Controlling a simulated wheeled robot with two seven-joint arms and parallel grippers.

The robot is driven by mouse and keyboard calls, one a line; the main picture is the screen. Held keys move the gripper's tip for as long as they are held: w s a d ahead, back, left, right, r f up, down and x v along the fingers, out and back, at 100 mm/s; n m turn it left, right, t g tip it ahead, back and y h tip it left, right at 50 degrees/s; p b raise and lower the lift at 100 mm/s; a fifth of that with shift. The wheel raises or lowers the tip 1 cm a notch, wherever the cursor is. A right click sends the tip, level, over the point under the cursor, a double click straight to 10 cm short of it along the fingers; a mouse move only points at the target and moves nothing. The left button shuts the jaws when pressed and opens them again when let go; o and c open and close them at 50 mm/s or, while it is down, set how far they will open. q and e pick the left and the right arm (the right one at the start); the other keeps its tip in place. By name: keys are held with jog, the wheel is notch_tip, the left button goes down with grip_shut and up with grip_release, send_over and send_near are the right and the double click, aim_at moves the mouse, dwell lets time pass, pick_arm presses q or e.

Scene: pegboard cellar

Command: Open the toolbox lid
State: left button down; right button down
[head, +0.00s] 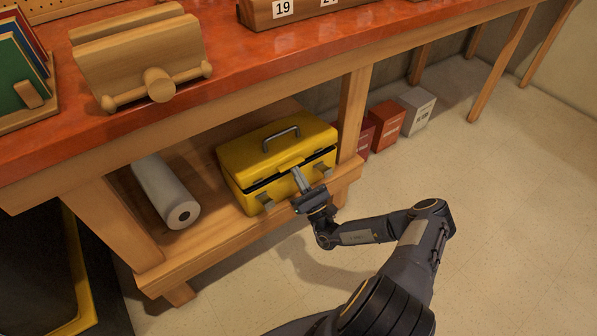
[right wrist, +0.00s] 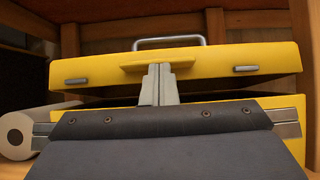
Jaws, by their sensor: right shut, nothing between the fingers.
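The yellow toolbox (head: 243,174) sits on the wooden lower shelf under the workbench. Its lid (head: 262,148) has a grey handle (head: 281,138) on top and a yellow lip at the front middle. A dark gap shows between lid and body, so the lid looks slightly raised. In the right wrist view the fingertips (right wrist: 160,78) reach the lip's underside; exact contact is unclear. My left gripper is not in view.
A white roll (head: 164,190) lies left of the toolbox on the shelf (head: 215,232). The red benchtop (head: 240,70) overhangs above, and a wooden leg (head: 352,112) stands right of the toolbox. Red boxes (head: 387,124) and a white box (head: 416,110) stand beyond. The floor in front is clear.

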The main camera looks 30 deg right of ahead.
jog(key=w+r+g+p, duration=0.1)
jog(key=r+p, duration=0.2)
jog(key=p, duration=0.2)
jog(key=w+r+g+p, duration=0.1)
jog(key=r+g+p, duration=0.1)
jog(key=r+p, duration=0.2)
jog(key=w+r+g+p, duration=0.1)
jog(key=r+p, duration=0.3)
jog(key=p, duration=0.2)
jog(key=shift+a+g+p, duration=0.15)
jog(key=shift+g+p, duration=0.15)
jog(key=shift+p, duration=0.05)
jog(key=w+r+g+p, duration=0.3)
jog(key=w+r+p, duration=0.2)
jog(key=p, duration=0.6)
jog(key=shift+w+a+r+g+h+p, duration=0.2)
jog(key=shift+w+r+g+h+p, duration=0.15)
jog(key=shift+w, duration=0.65)
